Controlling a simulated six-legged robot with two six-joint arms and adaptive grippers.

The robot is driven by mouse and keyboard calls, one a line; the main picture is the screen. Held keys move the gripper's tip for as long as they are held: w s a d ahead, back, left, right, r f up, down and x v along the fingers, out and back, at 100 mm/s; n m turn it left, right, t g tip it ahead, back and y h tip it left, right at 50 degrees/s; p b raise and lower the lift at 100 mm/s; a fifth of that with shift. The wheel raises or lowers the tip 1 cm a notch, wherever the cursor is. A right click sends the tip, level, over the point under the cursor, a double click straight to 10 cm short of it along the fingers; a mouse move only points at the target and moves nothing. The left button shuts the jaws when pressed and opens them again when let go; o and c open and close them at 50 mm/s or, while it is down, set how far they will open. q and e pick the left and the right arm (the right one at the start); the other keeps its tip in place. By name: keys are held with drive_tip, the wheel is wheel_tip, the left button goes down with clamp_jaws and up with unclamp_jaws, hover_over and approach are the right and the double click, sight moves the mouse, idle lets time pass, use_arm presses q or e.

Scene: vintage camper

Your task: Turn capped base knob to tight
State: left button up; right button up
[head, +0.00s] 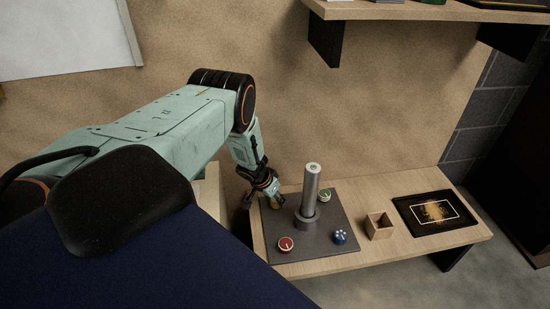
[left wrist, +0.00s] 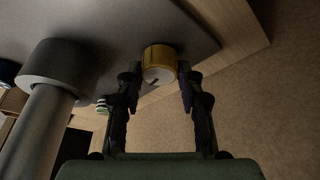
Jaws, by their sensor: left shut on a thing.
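A dark grey square base plate (head: 270,245) lies on the wooden bench and carries several coloured knobs around a tall metal cylinder (head: 311,190) in a round collar. A yellow knob (left wrist: 159,58) with a pale face and a dark mark sits at the plate's back-left corner. My left gripper (left wrist: 160,70) is shut on the yellow knob, one finger on each side of it. In the head view the gripper mostly hides this knob (head: 276,206). A red knob (head: 286,244), a blue knob (head: 340,237) and a green-and-white knob (head: 325,195) are apart from the gripper. My right gripper is not in view.
The cylinder stands close beside my left gripper. A small open wooden box (head: 379,227) and a black tray (head: 417,226) with a printed design sit to the right on the bench (head: 357,259). A wall shelf (head: 400,11) hangs above. The wall is close behind the plate.

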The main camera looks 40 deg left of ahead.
use_arm(q)
drive_tip(key=m+h, duration=0.1)
drive_tip(key=m, duration=0.2)
drive_tip(key=m+g+h, duration=0.1)
drive_tip(key=m, duration=0.2)
drive_tip(key=shift+w+a, duration=0.15)
drive_tip(key=shift+a, duration=0.05)
drive_tip(key=shift+w+m+g+h, duration=0.1)
drive_tip(key=shift+m+g+h, duration=0.2)
drive_tip(key=shift+m, duration=0.85)
drive_tip(key=shift+w+m+g+h, duration=0.15)
drive_tip(key=shift+m+h, duration=0.25)
drive_tip(key=shift+m, duration=0.75)
drive_tip(key=shift+s+m, duration=0.1)
drive_tip(key=shift+m, duration=0.2)
drive_tip(key=shift+g, duration=0.25)
drive_tip(key=o, duration=1.2)
drive_tip(key=shift+s, duration=0.1)
drive_tip(key=shift+r, duration=0.1)
drive_tip(key=shift+a+r, duration=0.3)
drive_tip(key=shift+r, duration=0.1)
drive_tip(key=shift+v, duration=5.45)
